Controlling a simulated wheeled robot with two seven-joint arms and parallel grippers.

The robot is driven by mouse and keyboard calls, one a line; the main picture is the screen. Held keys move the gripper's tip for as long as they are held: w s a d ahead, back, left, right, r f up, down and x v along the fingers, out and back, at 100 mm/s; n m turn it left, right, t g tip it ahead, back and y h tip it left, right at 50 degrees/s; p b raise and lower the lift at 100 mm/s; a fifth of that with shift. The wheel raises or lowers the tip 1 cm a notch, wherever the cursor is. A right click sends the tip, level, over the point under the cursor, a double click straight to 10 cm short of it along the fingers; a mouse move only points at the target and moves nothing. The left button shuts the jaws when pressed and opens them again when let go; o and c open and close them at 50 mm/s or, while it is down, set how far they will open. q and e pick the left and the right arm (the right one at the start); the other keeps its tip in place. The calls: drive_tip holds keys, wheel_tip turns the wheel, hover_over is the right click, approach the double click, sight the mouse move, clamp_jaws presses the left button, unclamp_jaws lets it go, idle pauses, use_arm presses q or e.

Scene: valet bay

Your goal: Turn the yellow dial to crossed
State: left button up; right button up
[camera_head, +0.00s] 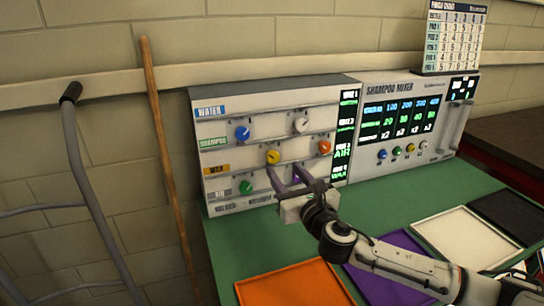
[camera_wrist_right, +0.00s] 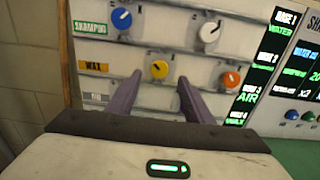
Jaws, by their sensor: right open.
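The yellow dial (camera_head: 273,157) sits in the row labelled WAX on the grey control panel (camera_head: 225,110). I cannot tell whether either finger touches the panel. My left gripper is not in view.
Near the yellow dial are a blue dial (camera_head: 242,133), a white dial (camera_head: 300,125), an orange dial (camera_head: 324,147) and a green dial (camera_head: 246,188). The shampoo mixer (camera_head: 400,85) stands to the right. Coloured trays, including an orange one (camera_head: 290,285), lie on the green table.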

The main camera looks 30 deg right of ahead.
sight(275, 158)
drive_tip(key=x, duration=0.7)
drive_tip(key=shift+w, duration=0.25)
drive_tip(key=c, duration=1)
drive_tip(key=shift+m, duration=0.3)
drive_tip(key=m, duration=0.4)
drive_tip(key=shift+d+f, duration=0.1)
drive_tip(key=shift+d, duration=0.05)
drive_tip(key=m, duration=0.4)
drive_tip(key=shift+m+p, duration=0.3)
drive_tip(key=m, duration=0.4)
drive_tip(key=shift+f, duration=0.1)
drive_tip(key=m, duration=0.4)
drive_tip(key=shift+s+d, duration=0.1)
drive_tip(key=shift+m, duration=0.5)
